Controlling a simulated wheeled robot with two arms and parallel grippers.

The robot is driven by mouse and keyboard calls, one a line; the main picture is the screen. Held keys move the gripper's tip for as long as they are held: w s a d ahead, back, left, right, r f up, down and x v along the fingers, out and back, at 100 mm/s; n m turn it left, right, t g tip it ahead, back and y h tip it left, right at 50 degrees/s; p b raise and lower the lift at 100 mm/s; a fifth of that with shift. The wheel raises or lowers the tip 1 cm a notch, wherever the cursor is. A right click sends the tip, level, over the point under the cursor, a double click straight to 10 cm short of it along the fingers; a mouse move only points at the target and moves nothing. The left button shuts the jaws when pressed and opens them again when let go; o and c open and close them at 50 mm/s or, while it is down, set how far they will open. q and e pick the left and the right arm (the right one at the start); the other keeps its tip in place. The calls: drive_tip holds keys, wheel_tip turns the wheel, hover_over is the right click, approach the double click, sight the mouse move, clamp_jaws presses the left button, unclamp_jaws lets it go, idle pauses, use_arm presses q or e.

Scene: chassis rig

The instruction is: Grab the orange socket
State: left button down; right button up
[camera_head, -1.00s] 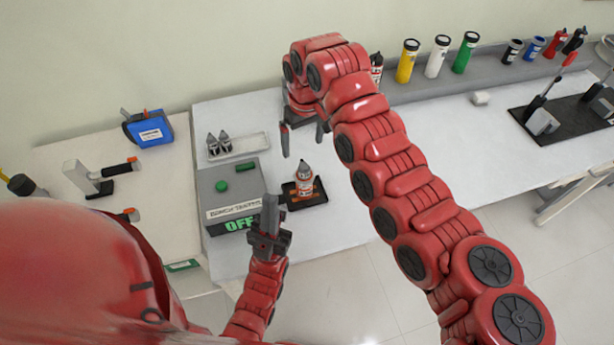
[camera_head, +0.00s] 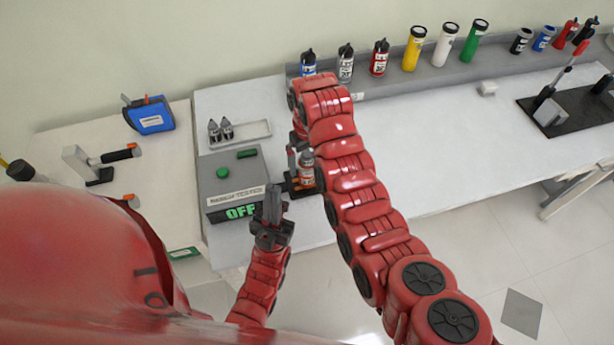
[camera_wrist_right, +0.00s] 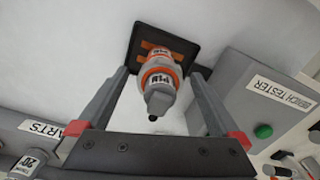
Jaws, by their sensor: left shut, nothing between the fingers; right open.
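The orange socket (camera_head: 306,168), grey and white with orange bands, stands upright on a small black tray (camera_head: 290,187) beside the tester box. In the right wrist view the socket (camera_wrist_right: 159,75) is between the two open fingers of my right gripper (camera_wrist_right: 160,73), with visible gaps on both sides. In the head view my right arm partly hides this gripper, the socket and the tray. My left gripper (camera_head: 272,192) is shut and empty, in front of the tester box, to the left of and nearer than the socket.
A grey tester box (camera_head: 232,170) with a green button and an OFF display stands left of the socket. Behind it is a pale tray (camera_head: 255,131) with two small dark-tipped parts. Several coloured bottles line the back ledge (camera_head: 400,85).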

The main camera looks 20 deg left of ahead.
drive_tip(key=shift+f, duration=0.1)
drive_tip(key=f+p, duration=0.1)
drive_tip(key=f, duration=0.1)
drive_tip(key=f+p, duration=0.2)
drive_tip(key=shift+w+a+f, duration=0.1)
drive_tip(key=shift+a, duration=0.1)
drive_tip(key=shift+w+f, duration=0.1)
drive_tip(key=shift+f, duration=0.3)
clamp_jaws()
